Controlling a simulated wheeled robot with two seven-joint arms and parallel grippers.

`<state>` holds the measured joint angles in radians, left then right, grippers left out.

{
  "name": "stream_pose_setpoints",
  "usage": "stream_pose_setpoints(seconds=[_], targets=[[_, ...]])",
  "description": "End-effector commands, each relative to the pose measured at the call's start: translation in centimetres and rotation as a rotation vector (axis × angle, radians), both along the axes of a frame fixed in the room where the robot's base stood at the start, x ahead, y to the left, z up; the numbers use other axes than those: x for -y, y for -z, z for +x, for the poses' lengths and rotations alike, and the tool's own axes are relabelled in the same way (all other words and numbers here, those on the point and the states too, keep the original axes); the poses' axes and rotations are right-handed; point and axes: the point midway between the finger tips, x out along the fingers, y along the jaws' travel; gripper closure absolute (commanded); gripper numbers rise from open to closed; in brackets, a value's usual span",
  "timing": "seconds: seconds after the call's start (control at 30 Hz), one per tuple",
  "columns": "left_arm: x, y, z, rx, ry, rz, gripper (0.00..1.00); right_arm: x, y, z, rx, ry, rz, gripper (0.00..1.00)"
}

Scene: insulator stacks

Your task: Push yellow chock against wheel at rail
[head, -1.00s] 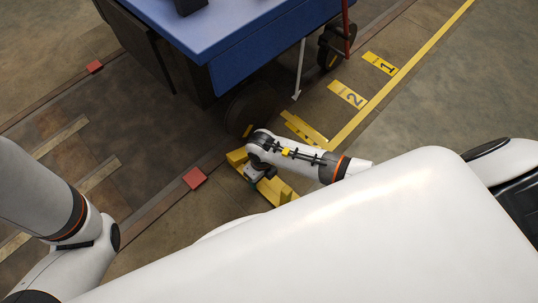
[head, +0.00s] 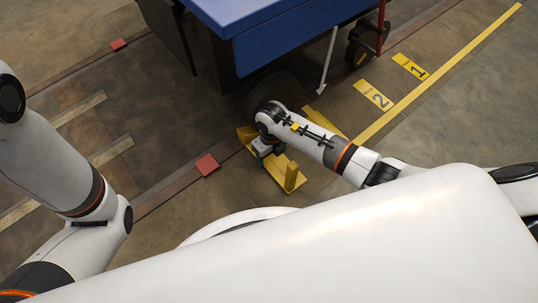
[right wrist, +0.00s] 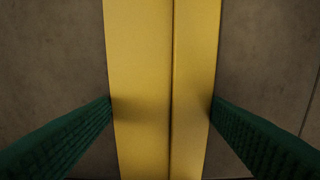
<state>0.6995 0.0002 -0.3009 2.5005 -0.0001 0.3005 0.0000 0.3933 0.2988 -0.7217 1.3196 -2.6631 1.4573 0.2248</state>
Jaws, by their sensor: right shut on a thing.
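The yellow chock (head: 283,166) lies on the floor beside the rail, just in front of the dark wheel (head: 262,91) under the blue cart. My right gripper (head: 264,149) is at the chock. The right wrist view shows the chock's yellow bar (right wrist: 145,80) between my two green fingers, which are shut on it. My forearm and wrist hide part of the chock and the lower wheel, so I cannot tell whether they touch. My left arm shows at the left of the head view, but its gripper is out of view.
The blue cart (head: 270,30) stands above the rail (head: 160,194). A red block (head: 207,165) sits on the rail left of the chock. A white rod (head: 328,62) and another wheel (head: 362,50) are at the right. Yellow floor plates marked 1 (head: 411,66) and 2 (head: 374,95) lie beyond.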

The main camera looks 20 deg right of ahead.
Motion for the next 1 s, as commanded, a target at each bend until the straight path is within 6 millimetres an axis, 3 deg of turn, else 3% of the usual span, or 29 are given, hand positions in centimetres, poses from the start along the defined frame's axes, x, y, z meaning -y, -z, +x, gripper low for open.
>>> stream_pose_setpoints(seconds=[1.0], targets=[[0.0,-0.3,0.0,-0.001,-0.001,0.000,1.00,1.2,-0.2,0.7,0.005,0.000,0.001,0.82]])
